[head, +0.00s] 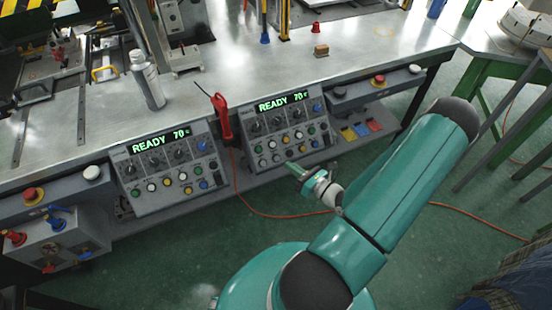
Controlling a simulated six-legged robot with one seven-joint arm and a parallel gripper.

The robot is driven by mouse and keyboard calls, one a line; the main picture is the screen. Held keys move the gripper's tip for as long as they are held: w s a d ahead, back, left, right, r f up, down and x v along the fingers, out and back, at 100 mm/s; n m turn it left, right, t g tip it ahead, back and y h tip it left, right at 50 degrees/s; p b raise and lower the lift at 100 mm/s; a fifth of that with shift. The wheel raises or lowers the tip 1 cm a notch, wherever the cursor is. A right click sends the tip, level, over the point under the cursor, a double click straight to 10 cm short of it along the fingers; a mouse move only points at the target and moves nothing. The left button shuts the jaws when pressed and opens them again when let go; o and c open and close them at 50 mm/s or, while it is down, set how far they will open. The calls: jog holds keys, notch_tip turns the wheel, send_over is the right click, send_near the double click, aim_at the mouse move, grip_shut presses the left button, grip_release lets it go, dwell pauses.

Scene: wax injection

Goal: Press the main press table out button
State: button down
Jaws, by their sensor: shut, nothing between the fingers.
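Two grey control panels hang at the metal bench's front edge, a left panel (135,165) and a right panel (250,127). Both displays read READY 70 in green. Each panel has rows of dark knobs and small coloured buttons, white, yellow, green and blue among them. Labels are too small to read, so I cannot tell which button is the table out one. My teal arm comes from the lower right.
A red tool (221,118) with a cable hangs between the panels. A spray can (147,80) stands on the bench (270,68). A red-topped button (378,81) and a white one (414,69) sit right of the panels. A valve box (85,233) is lower left.

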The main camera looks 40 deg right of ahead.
aim_at(277, 159)
jog(key=shift+w+d+f, duration=0.25)
jog(key=shift+w+f, duration=0.65)
jog(key=shift+w, duration=0.15)
jog(key=shift+w+d+f, duration=0.3)
jog(key=shift+w+f, duration=0.55)
jog(key=shift+w, duration=0.15)
jog(key=shift+w+d+f, duration=0.25)
jog(key=shift+w+f, duration=0.65)
jog(key=shift+w, duration=0.15)
jog(key=shift+w, duration=0.1)
jog(key=shift+w+d+f, duration=0.1)
jog(key=shift+w+f, duration=0.1)
jog(key=shift+f, duration=0.05)
